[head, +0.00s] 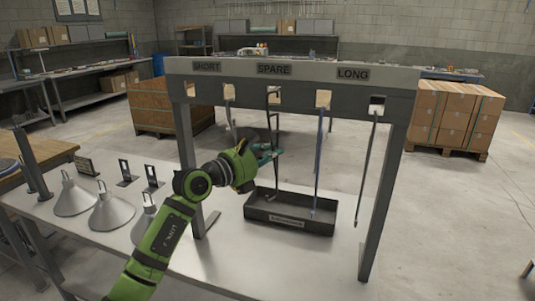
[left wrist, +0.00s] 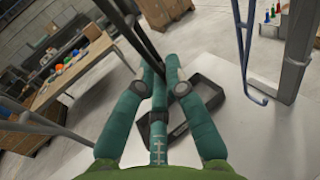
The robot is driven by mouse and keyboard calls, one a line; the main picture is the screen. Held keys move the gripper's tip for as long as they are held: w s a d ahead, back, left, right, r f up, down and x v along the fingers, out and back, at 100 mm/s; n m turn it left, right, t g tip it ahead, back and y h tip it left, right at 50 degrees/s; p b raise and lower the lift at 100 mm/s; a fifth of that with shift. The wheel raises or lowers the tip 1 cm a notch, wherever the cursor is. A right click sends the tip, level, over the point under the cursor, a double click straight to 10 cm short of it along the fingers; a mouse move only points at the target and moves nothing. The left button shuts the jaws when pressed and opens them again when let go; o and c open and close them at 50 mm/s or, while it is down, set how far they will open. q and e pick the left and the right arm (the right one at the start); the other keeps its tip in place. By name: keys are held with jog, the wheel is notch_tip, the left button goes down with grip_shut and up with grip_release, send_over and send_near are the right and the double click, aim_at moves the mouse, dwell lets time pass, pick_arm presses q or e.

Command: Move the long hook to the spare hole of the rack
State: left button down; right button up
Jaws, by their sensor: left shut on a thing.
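The rack (head: 405,95) spans the table, with SHORT, SPARE and LONG labels over a row of square holes. My left gripper (head: 270,154) is shut on a dark hook (head: 273,115) below the SPARE label. In the left wrist view the dark rod (left wrist: 138,28) runs down to the closed fingers (left wrist: 158,75). The hook's top is at the hole under SPARE; I cannot tell whether it is seated in it. Another long dark hook (head: 366,165) hangs under LONG. A blue hook (head: 319,155) hangs between them. A shorter hook (head: 228,108) hangs to the left. My right gripper is not in view.
A black tray (head: 290,225) lies on the table below the hooks; it also shows in the left wrist view (left wrist: 222,98). Several grey hoods (head: 110,212) stand at the left. The rack's legs (head: 380,200) flank the space. The hanging blue hook (left wrist: 243,50) is near my fingers' right.

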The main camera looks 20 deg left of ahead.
pick_arm(q)
jog(key=shift+w+d, duration=0.1)
jog(key=shift+w, duration=0.05)
jog(key=shift+f+b, duration=0.9)
jog(key=shift+f, duration=0.4)
dwell(0.4)
jog(key=c, duration=1.2)
grip_release()
jog(key=shift+c, duration=0.2)
jog(key=v, duration=1.2)
